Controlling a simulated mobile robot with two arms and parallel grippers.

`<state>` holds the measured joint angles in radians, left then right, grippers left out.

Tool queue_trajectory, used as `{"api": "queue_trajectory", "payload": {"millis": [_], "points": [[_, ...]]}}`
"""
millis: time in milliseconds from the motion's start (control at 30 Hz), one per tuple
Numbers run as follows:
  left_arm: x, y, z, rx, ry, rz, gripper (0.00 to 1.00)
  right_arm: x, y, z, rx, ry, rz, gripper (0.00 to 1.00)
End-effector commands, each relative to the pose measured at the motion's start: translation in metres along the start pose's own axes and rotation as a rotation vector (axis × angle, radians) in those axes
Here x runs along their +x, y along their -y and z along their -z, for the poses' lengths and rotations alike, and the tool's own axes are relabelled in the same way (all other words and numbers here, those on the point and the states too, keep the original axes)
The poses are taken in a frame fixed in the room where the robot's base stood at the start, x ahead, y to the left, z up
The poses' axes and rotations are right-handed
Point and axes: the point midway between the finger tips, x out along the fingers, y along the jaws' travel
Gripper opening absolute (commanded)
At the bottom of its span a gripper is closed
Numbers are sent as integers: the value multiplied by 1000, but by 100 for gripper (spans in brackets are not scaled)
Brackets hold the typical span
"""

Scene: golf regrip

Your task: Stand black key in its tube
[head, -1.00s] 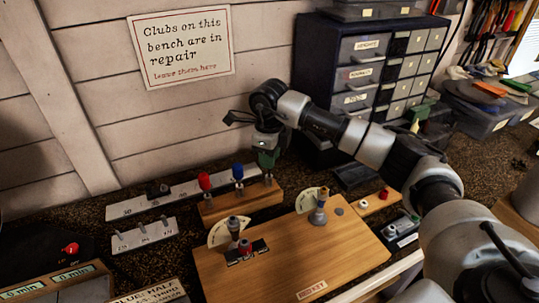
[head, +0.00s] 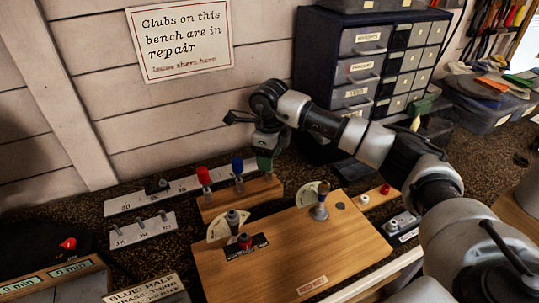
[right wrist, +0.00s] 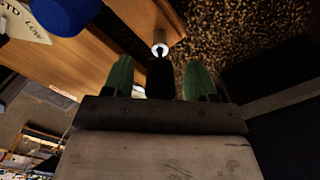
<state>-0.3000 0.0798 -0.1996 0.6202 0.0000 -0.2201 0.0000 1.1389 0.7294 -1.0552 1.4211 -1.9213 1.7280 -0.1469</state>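The black key (right wrist: 160,76) shows in the right wrist view between the green fingers of my right gripper (right wrist: 160,78), with a gap on either side. Its far end lines up with a pale round tube mouth (right wrist: 160,49) at the rack's end. How deep the key sits cannot be told. In the head view my right gripper (head: 265,160) is low over the right end of the wooden rack (head: 222,207) and hides the key. A red key (head: 204,176) and a blue key (head: 238,166) stand upright in the rack. My left gripper is out of view.
A wooden board (head: 285,255) with upright posts and dials lies in front of the rack. Grey labelled strips (head: 142,232) lie at left. A drawer cabinet (head: 370,60) stands behind my right arm. A small tray with red and white buttons (head: 375,197) is at right.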

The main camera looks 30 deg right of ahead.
Motion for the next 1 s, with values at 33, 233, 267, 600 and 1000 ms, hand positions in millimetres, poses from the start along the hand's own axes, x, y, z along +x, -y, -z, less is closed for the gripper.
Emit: {"api": "queue_trajectory", "payload": {"millis": [33,233,267,600,1000], "points": [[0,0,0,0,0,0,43,0,0,0,0,0,0,57],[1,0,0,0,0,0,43,-1,0,0,0,0,0,57],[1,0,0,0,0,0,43,-3,0,0,0,0,1,57],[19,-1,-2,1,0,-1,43,-60,0,-1,0,5,4,57],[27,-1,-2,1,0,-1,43,-108,0,0,0,1,0,57]]}}
